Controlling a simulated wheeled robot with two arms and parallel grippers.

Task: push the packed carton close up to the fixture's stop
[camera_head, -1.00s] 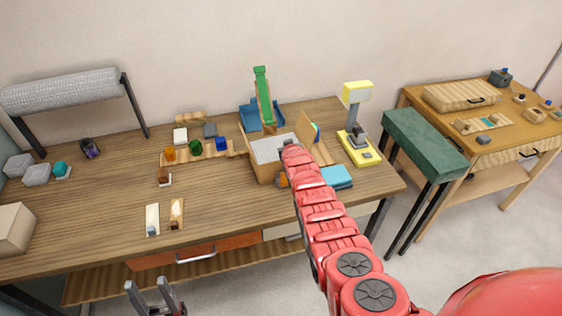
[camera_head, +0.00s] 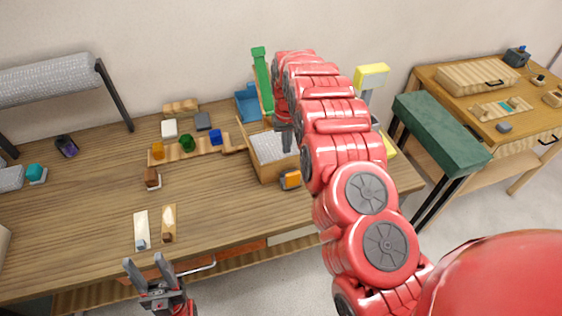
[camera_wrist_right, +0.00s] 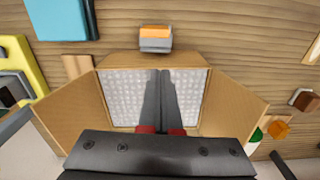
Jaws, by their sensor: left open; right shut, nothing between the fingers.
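The packed carton (camera_head: 270,176) stands on the wooden table with its flaps open and white bubble wrap (camera_head: 272,147) inside. In the right wrist view the carton (camera_wrist_right: 228,108) has a flap spread on each side. My right gripper (camera_head: 287,150) is shut and empty, its fingertips (camera_wrist_right: 164,74) over the bubble wrap; I cannot tell whether they touch it. An orange-and-grey block (camera_head: 290,180) is by the carton's near wall and also shows in the wrist view (camera_wrist_right: 156,38). I cannot clearly identify the fixture's stop. My left gripper (camera_head: 148,268) is open and empty before the table's front edge.
A wooden strip with coloured pieces (camera_head: 187,143) lies left of the carton. A blue bin (camera_head: 247,104) and green chute (camera_head: 262,80) stand behind it. A yellow-topped device (camera_head: 371,76) is partly hidden by my right arm. Table left of the carton's front is clear.

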